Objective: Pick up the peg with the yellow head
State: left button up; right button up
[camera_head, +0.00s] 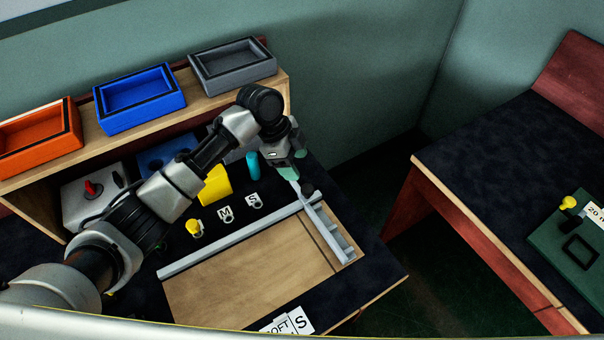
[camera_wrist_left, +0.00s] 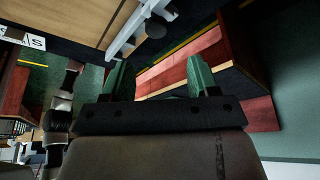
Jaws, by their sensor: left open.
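Two small yellow-headed things show in the head view. One yellow head (camera_head: 194,227) is on the dark left table, left of the tags M and S. The other, a peg with a round yellow head (camera_head: 568,202), stands on a green board (camera_head: 570,240) on the right table. My left gripper (camera_head: 294,170) is above the far right part of the left table, well right of the first yellow head and far left of the second. Its green fingers are apart and empty in the left wrist view (camera_wrist_left: 158,75). My right gripper is out of view.
Orange (camera_head: 40,140), blue (camera_head: 140,98) and grey (camera_head: 233,66) trays stand on a wooden shelf. A yellow block (camera_head: 215,186) and a cyan cylinder (camera_head: 253,164) are behind the tags. Grey rails (camera_head: 240,237) border a wooden panel (camera_head: 250,272). A floor gap separates the tables.

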aim_at(193, 225)
jog(key=k+l, duration=1.25)
